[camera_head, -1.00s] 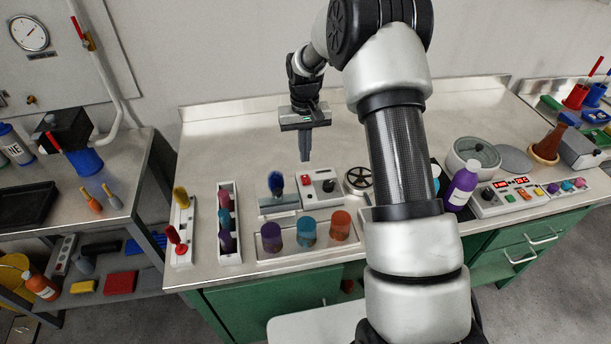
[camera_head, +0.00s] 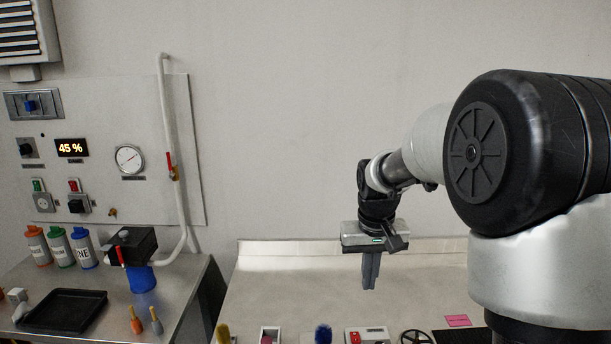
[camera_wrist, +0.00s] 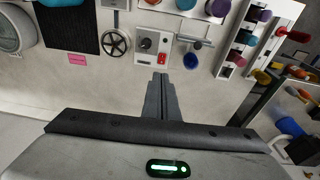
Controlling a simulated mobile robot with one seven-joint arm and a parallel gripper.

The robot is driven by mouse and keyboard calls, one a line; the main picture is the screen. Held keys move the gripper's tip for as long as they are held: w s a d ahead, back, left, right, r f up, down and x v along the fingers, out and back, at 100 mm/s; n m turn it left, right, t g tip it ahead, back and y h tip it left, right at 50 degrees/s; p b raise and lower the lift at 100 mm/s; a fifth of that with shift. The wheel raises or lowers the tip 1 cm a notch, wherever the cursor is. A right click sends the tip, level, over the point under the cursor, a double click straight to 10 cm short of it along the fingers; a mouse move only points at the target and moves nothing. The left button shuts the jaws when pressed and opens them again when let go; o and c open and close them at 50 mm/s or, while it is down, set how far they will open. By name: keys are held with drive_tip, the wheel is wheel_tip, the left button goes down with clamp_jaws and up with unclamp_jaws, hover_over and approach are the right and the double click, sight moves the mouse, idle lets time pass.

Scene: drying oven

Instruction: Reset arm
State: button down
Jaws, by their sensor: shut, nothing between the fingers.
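My gripper (camera_head: 370,284) hangs pointing down above the back part of the metal bench (camera_head: 290,290), in the middle right of the head view. Its fingers are together with nothing between them. In the wrist view the shut fingers (camera_wrist: 161,76) point toward a grey control box with a dial and red button (camera_wrist: 152,44). The gripper is apart from every object on the bench. My arm covers the right side of the head view.
A black handwheel (camera_wrist: 115,42), a dark mat (camera_wrist: 70,28) and a pink label (camera_wrist: 77,60) lie near the box. Coloured vials stand in a white rack (camera_wrist: 232,40). On the left bench are a black tray (camera_head: 66,311) and several bottles (camera_head: 60,246). The back of the bench is clear.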

drive_tip(key=s+r+t, duration=0.2)
drive_tip(key=s+r, duration=0.8)
drive_tip(key=s, duration=0.2)
drive_tip(key=s+t, duration=0.1)
drive_tip(key=s, duration=1.2)
drive_tip(key=shift+s+t, duration=0.25)
drive_tip(key=shift+t, duration=0.15)
